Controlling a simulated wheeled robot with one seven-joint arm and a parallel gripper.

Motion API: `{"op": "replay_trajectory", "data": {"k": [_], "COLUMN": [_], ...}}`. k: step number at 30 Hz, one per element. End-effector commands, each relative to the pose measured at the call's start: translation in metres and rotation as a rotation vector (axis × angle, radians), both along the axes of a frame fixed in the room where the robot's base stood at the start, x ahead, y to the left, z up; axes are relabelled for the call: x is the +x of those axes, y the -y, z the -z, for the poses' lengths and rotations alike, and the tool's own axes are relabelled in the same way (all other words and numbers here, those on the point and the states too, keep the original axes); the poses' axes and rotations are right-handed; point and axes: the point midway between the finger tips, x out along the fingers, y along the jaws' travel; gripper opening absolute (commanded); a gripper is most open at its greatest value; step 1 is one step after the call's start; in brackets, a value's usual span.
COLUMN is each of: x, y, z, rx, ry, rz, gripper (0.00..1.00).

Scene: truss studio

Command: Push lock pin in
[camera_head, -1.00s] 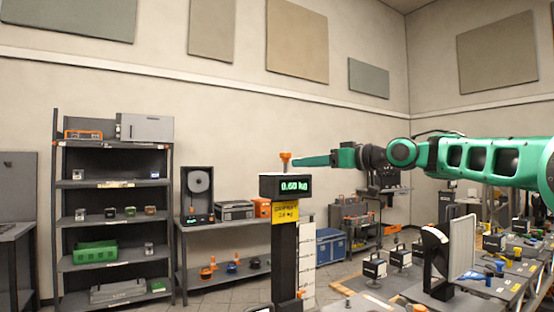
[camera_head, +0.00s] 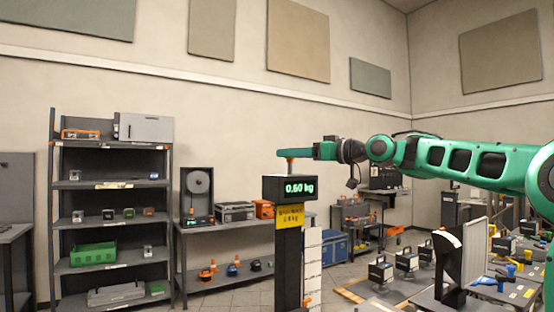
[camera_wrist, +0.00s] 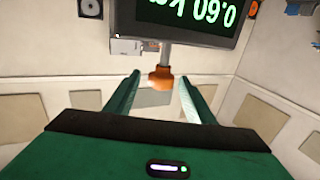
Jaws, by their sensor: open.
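An orange knob on a short grey stem stands upright on top of the dark display box (camera_head: 268,189), which reads 0.60 kg. In the head view the knob (camera_head: 290,159) is partly covered by my gripper (camera_head: 284,153). In the wrist view, which is upside down, the knob (camera_wrist: 161,82) lies between the two green fingers of my gripper (camera_wrist: 160,88). The fingers are open, with a visible gap on each side of the knob. A second, small orange piece (camera_head: 306,301) shows low beside the post; I cannot tell which one is the lock pin.
A dark post (camera_head: 288,262) with a yellow label (camera_head: 289,216) carries the display. A grey plate on a stand (camera_head: 464,255) rises at the right, near tables with several weights and tools. A shelf rack (camera_head: 112,216) stands at the left wall. The air above the display is otherwise clear.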

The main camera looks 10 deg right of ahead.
Motion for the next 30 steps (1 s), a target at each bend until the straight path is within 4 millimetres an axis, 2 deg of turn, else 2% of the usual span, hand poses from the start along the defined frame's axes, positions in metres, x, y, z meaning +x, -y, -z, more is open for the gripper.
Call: {"op": "replay_trajectory", "data": {"k": [13,27,28,30], "x": [0.035,0.041,0.041,0.041], "y": [-0.03,-0.035,-0.035,-0.035], "z": [0.0,0.0,0.0,0.0], "rx": [0.0,-0.001,-0.001,-0.001], "ry": [0.0,-0.001,-0.001,-0.001], "rz": [0.0,0.002,0.002,0.002], "gripper": [0.49,0.49,0.47,0.3]}}
